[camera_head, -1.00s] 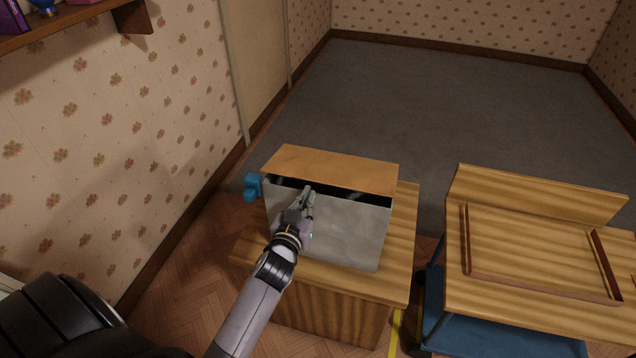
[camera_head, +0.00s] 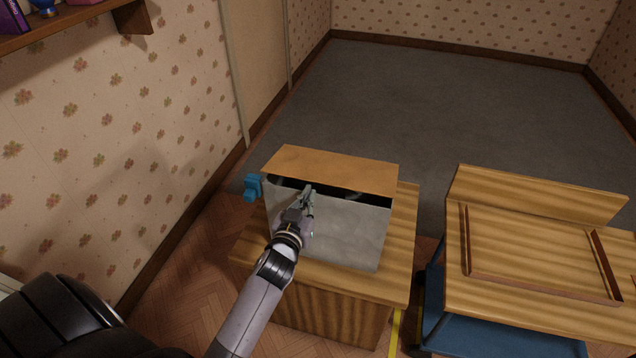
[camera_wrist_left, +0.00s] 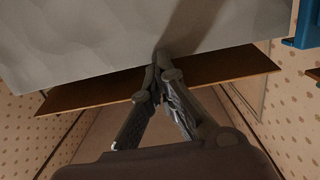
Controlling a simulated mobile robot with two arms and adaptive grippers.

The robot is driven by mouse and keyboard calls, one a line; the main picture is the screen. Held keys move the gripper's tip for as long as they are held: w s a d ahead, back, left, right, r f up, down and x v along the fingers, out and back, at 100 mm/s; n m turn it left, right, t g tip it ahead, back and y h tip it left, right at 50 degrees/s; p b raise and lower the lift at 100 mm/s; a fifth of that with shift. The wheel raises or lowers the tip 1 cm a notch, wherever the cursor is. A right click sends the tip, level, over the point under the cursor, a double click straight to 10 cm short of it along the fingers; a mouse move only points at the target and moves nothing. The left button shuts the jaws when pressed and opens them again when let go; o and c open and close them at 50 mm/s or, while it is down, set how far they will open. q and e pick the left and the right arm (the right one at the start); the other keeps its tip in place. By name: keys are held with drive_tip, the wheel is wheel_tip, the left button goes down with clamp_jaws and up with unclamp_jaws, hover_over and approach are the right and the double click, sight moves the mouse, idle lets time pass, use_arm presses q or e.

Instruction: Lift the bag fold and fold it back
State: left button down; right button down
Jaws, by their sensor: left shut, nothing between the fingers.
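The bag (camera_head: 350,232) is a light grey, boxy shape on a striped wooden stand, with a dark gap along its top. An orange-brown panel (camera_head: 330,169) lies behind and above that gap. My left gripper (camera_head: 308,190) is at the gap near the bag's upper left edge, its fingers shut and empty. In the left wrist view the closed fingertips (camera_wrist_left: 160,58) overlap the edge between the grey surface (camera_wrist_left: 110,35) and the brown panel (camera_wrist_left: 90,93). Whether they touch the bag cannot be told. My right gripper is not in view.
The wooden stand (camera_head: 400,225) carries the bag. A blue object (camera_head: 252,187) sits at the bag's left side. A striped wooden desk (camera_head: 535,250) with a raised frame stands to the right, blue below. Grey carpet (camera_head: 440,110) behind is clear. A wall shelf (camera_head: 75,20) is upper left.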

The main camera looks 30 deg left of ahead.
use_arm(q)
drive_tip(key=shift+w, duration=0.15)
drive_tip(key=shift+r+p, duration=1.8)
drive_tip(key=shift+p, duration=0.05)
idle(0.4)
idle(0.5)
drive_tip(key=shift+w+a+r+p, duration=0.1)
drive_tip(key=shift+w+r+p, duration=0.1)
drive_tip(key=shift+r+p, duration=0.6)
drive_tip(key=shift+w+a+r+p, duration=0.1)
drive_tip(key=shift+w+r+p, duration=0.1)
drive_tip(key=shift+r+p, duration=0.6)
drive_tip(key=shift+w+r+p, duration=0.2)
drive_tip(key=shift+r+p, duration=0.5)
drive_tip(key=shift+r, duration=0.2)
drive_tip(key=p+v, duration=0.1)
drive_tip(key=v, duration=0.5)
drive_tip(key=shift+f+p, duration=0.3)
